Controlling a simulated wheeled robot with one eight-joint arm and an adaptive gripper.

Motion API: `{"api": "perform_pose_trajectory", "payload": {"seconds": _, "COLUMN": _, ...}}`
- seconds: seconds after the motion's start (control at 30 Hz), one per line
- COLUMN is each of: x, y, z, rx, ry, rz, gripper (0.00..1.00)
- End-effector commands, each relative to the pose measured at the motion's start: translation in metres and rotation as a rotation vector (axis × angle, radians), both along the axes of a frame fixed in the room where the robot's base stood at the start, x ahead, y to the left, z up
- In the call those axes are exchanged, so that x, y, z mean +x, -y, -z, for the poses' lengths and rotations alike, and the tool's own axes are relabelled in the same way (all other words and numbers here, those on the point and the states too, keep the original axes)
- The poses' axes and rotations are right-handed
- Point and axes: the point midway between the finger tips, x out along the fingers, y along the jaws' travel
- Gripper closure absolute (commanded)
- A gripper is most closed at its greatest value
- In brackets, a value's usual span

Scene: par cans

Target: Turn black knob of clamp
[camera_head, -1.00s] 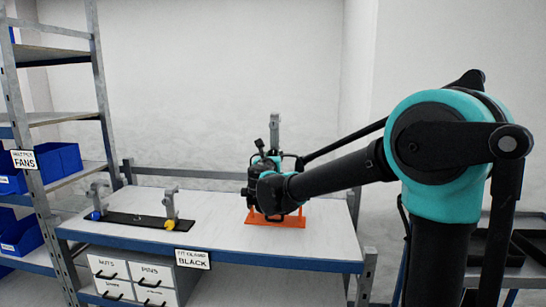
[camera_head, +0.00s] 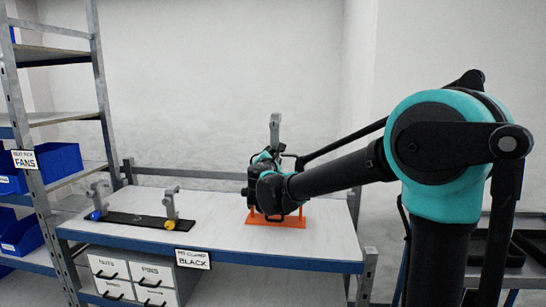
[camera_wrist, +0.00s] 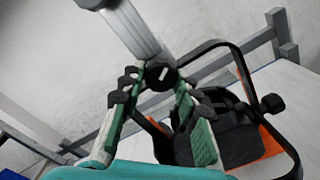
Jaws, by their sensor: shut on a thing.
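The black knob (camera_wrist: 161,74) shows in the wrist view with a pale stripe across its face. It sits at the lower end of a grey clamp (camera_wrist: 128,28), which also stands up behind my arm in the head view (camera_head: 275,128). My gripper (camera_wrist: 158,80) has its teal fingers on both sides of the knob and is shut on it. The black par can (camera_wrist: 228,135) is beside and below the fingers, partly hidden by them. In the head view my arm hides the knob and most of the can.
An orange stand (camera_head: 290,221) is under the can on the workbench (camera_head: 225,241). A black bar (camera_head: 135,219) at left carries two grey clamps, one with a blue knob (camera_head: 95,215), one with a yellow knob (camera_head: 169,225). A shelf (camera_head: 65,116) stands at far left.

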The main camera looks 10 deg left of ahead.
Motion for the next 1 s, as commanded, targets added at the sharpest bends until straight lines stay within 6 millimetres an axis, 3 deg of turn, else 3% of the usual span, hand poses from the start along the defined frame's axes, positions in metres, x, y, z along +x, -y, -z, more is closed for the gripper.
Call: {"api": "perform_pose_trajectory", "payload": {"seconds": 1.0, "x": -0.0001, "y": 0.0001, "z": -0.0011, "rx": 0.964, "ry": 0.032, "rz": 0.001, "gripper": 0.98}}
